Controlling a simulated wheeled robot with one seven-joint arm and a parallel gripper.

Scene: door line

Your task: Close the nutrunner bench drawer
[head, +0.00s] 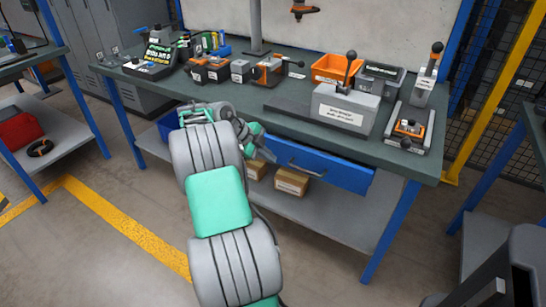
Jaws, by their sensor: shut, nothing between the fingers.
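The nutrunner bench drawer has a blue front (345,174) with a grey bar handle (306,169), just under the bench top's front edge. I cannot tell from this angle how far it stands out. My arm reaches up from the bottom of the head view and hides the front's left part. My gripper (268,155) is at the front, left of the handle, with its fingers shut and empty. It looks close to the blue front; I cannot tell whether it touches. More blue (168,126) shows left of my arm, and its join to this front is hidden.
The green bench top (235,101) holds a grey fixture (345,108), an orange bin (334,68) and several tools. Cardboard boxes (292,181) sit on the lower shelf (330,217). A blue leg (390,232) stands at right. Floor is clear at front left.

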